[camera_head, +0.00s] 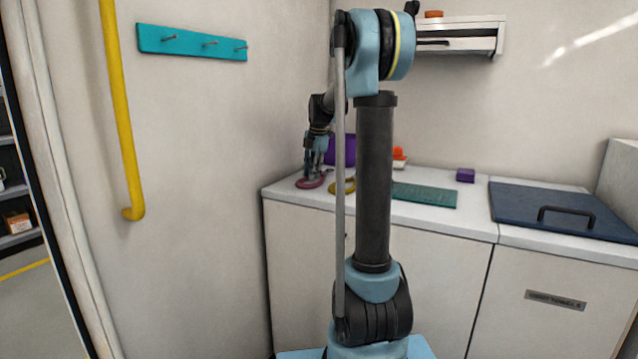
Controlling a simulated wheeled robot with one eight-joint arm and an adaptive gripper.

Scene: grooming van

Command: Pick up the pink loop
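The pink loop (311,183) lies at the left end of the white counter. My gripper (315,171) points down right at it, its fingertips overlapping the far part of the loop in this view. I cannot tell whether the fingers touch the loop or how far apart they are. The gripper hides part of the loop.
A yellow loop (348,186) lies just right of the pink one, partly behind my arm. A purple container (345,150), an orange-and-white item (399,158), a green mat (424,194) and a small purple block (465,175) are on the counter (475,207). A wall stands close at left.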

